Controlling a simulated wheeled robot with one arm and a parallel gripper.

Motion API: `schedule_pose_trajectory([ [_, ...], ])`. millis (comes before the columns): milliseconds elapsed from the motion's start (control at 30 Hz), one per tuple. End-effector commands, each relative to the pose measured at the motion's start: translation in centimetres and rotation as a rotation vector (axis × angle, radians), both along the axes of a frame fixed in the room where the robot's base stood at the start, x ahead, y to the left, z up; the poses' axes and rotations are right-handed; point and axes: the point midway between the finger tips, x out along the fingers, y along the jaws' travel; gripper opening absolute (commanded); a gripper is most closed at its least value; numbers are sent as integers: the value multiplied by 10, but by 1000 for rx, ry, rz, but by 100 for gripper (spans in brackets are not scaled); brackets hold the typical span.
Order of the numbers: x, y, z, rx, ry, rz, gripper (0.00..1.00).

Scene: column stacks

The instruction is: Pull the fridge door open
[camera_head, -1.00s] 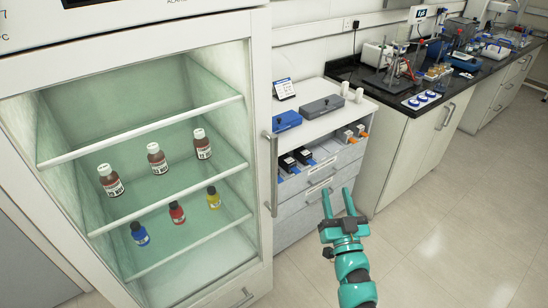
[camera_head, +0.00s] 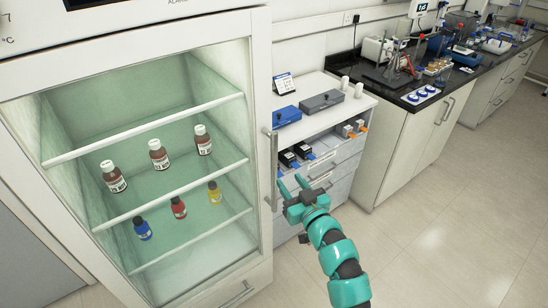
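The fridge door (camera_head: 258,120) is shut at the left, a white frame around a large glass pane. Its grey vertical handle (camera_head: 272,168) runs down the door's right side. My teal gripper (camera_head: 290,183) is just right of the handle's lower part, with its two fingers apart and pointing up and away. I see nothing between the fingers. Whether a finger touches the handle cannot be told from this view. Behind the glass, several brown bottles (camera_head: 159,155) stand on one shelf, and blue, red (camera_head: 178,207) and yellow bottles stand on the shelf below.
A white drawer cabinet (camera_head: 330,130) with blue and grey boxes on top stands right of the fridge, close behind my gripper. A dark-topped bench (camera_head: 400,92) with lab devices runs along the back wall. The tiled floor (camera_head: 450,230) at the right is clear.

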Motion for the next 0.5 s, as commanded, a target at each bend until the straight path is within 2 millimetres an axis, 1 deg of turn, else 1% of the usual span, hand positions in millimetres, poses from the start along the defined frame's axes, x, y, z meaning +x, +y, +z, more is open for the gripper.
schedule_pose_trajectory([
  [33, 7, 4, 3, 0, 1, 2, 40],
  [500, 70, 33, 3, 1, 0, 1, 40],
])
